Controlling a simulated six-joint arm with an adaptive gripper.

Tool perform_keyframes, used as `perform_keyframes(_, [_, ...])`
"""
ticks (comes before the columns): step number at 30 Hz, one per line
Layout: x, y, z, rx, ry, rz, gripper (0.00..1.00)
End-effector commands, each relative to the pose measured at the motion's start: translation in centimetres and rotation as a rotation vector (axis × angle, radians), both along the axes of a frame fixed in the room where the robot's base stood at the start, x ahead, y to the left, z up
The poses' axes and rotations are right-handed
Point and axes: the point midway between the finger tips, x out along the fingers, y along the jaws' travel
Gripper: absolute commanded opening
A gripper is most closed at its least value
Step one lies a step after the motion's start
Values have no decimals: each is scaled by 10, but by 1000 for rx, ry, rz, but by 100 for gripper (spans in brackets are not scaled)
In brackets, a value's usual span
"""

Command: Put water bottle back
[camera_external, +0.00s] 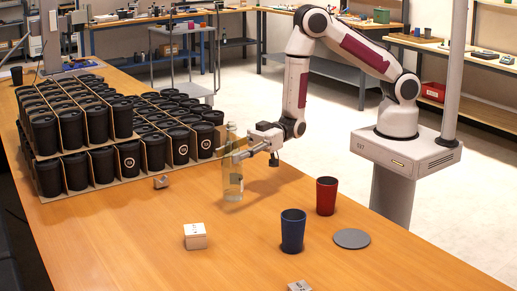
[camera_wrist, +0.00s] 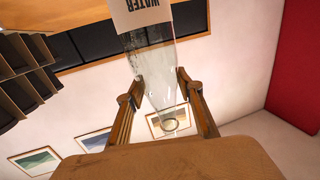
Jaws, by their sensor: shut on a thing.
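The water bottle (camera_external: 232,184) is clear glass and upright at the middle of the wooden table, just right of the black cups. My gripper (camera_external: 240,154) reaches it from the right and is shut on its upper part. In the wrist view the clear bottle (camera_wrist: 152,65) with its "WATER" label sits between the two fingers of my gripper (camera_wrist: 157,88). I cannot tell whether the bottle's base touches the table.
Stacked trays of black cups (camera_external: 130,155) fill the table's left side. A blue cup (camera_external: 292,232), a red cup (camera_external: 326,196) and a grey disc (camera_external: 351,238) stand at the right. A white box (camera_external: 195,236) and small blocks (camera_external: 161,182) lie nearby. The front left table is clear.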

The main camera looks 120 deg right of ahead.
Motion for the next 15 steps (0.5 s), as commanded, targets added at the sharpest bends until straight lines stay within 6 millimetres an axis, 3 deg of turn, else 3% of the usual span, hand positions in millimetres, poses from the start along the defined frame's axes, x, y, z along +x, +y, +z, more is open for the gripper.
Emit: perform_keyframes(15, [0,0,-35,0,-1,0,0])
